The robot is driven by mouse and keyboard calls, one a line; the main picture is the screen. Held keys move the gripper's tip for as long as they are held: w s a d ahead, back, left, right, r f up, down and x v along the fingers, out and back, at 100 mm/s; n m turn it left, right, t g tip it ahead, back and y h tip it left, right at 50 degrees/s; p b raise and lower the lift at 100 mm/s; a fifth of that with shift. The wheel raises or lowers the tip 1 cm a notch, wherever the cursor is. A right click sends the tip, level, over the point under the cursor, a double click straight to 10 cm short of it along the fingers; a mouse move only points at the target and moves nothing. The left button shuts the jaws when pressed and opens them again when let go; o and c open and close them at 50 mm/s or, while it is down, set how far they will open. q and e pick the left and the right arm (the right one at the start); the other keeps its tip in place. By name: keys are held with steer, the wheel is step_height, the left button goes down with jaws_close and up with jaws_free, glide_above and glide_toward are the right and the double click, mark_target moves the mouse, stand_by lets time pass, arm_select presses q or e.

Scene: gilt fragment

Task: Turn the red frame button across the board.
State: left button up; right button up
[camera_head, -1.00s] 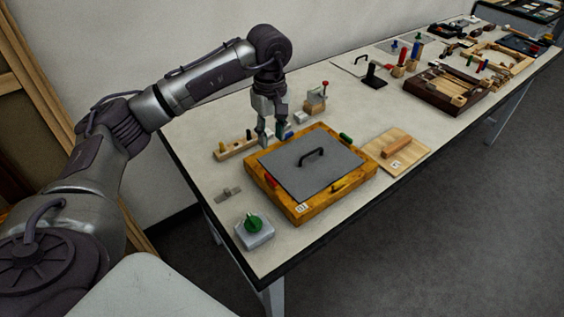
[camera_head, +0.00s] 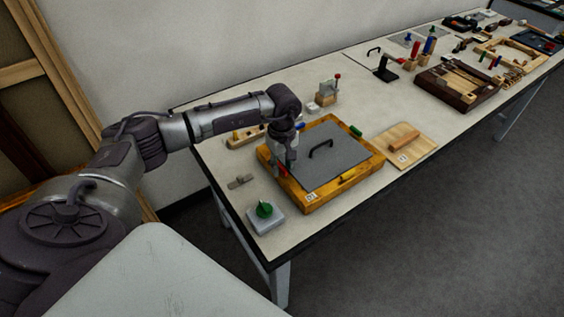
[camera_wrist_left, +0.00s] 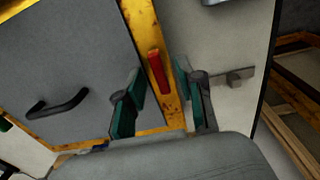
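The red frame button (camera_head: 282,170) lies lengthwise on the left rail of the yellow wooden frame (camera_head: 313,200), beside the grey board (camera_head: 340,165) with its black handle. In the left wrist view the red button (camera_wrist_left: 158,72) shows between the two green-padded fingers of my left gripper (camera_wrist_left: 160,82), with no clear contact. My left gripper (camera_head: 287,164) is open, pointing down over that rail, and partly hides the button in the head view. My right gripper is not in view.
Other frame buttons are green (camera_head: 355,131), yellow (camera_head: 347,177) and blue (camera_head: 300,126). A green knob on a grey box (camera_head: 265,214) and a small metal latch (camera_head: 240,182) stand left of the frame. A wooden board with a handle (camera_head: 408,147) lies to the right.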

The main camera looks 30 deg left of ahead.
arm_select(q)
steer(key=c, duration=0.7)
jaws_close()
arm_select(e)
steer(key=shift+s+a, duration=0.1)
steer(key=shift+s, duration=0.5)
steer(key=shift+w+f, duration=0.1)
